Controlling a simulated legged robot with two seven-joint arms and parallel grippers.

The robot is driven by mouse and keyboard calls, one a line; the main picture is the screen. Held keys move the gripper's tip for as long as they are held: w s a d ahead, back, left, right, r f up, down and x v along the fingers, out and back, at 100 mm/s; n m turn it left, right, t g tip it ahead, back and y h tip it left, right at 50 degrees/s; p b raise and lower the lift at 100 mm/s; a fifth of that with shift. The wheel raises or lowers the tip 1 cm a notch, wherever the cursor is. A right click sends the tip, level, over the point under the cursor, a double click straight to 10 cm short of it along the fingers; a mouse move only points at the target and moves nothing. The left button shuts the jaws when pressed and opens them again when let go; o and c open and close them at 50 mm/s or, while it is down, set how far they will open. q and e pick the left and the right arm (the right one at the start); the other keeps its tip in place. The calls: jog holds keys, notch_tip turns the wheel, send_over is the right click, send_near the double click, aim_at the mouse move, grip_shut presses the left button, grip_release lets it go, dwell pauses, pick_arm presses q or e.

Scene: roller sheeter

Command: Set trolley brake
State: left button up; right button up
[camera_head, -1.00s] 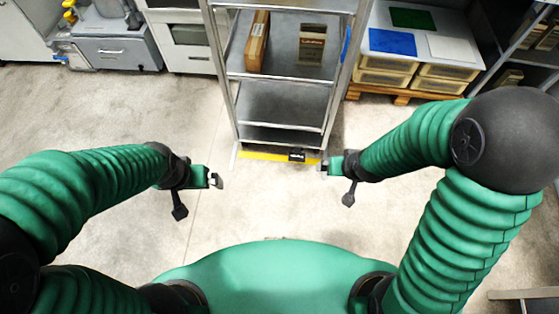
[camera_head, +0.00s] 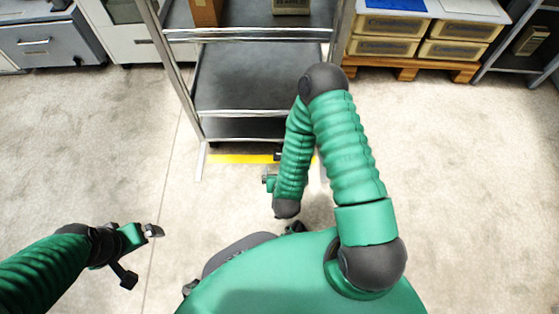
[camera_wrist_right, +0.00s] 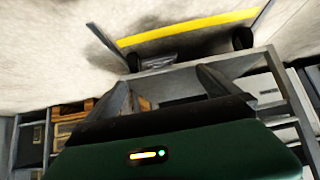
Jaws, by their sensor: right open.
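The trolley (camera_head: 245,134) is a metal frame with grey shelves, standing ahead of me. A yellow strip (camera_head: 240,159) runs along its base. A small black part (camera_head: 278,156), perhaps the brake pedal, sits at the strip and is partly covered by my right arm. My right gripper (camera_head: 268,182) is low in front of the strip, just short of it. In the right wrist view its fingers (camera_wrist_right: 165,90) are apart and empty, with the yellow strip (camera_wrist_right: 190,33) beyond them. My left gripper (camera_head: 153,230) is away from the trolley at the lower left; its jaw gap is unclear.
Boxes stand on the trolley's upper shelf, one brown box (camera_head: 206,12) at the left. Bins (camera_head: 388,47) on a wooden pallet (camera_head: 420,66) stand to the right. Grey cabinets (camera_head: 50,42) line the back left. The floor on both sides is clear.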

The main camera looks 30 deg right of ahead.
jog(key=b+x, duration=0.8)
jog(key=x, duration=0.6)
jog(key=shift+f, duration=0.2)
jog(key=shift+d, duration=0.1)
jog(key=c, duration=2)
